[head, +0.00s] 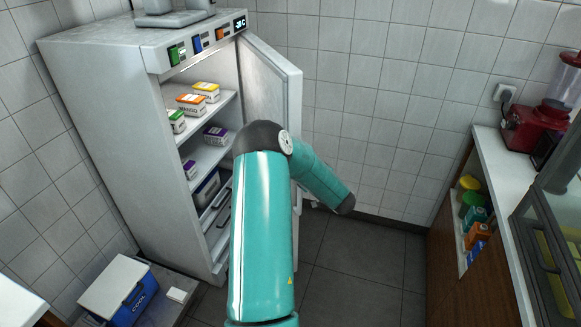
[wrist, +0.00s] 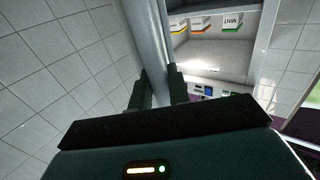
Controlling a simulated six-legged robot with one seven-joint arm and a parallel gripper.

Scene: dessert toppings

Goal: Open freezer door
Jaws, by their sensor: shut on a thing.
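The white freezer (head: 105,105) stands at the left in the head view. Its door (head: 274,85) is swung well open to the right, showing the lit shelves. In the wrist view, my gripper (wrist: 157,92) is shut on a grey upright part of the door (wrist: 150,45); I cannot tell whether this is its handle or edge. The freezer's inside (wrist: 205,55) shows to the right of it. In the head view my arm covers the lower door and hides my gripper.
Several small boxes (head: 191,103) sit on the freezer shelves. A blue cooler (head: 120,290) stands at the lower left. A counter (head: 502,190) with a red blender (head: 535,128) stands at the right. The dark floor (head: 350,255) between freezer and counter is clear.

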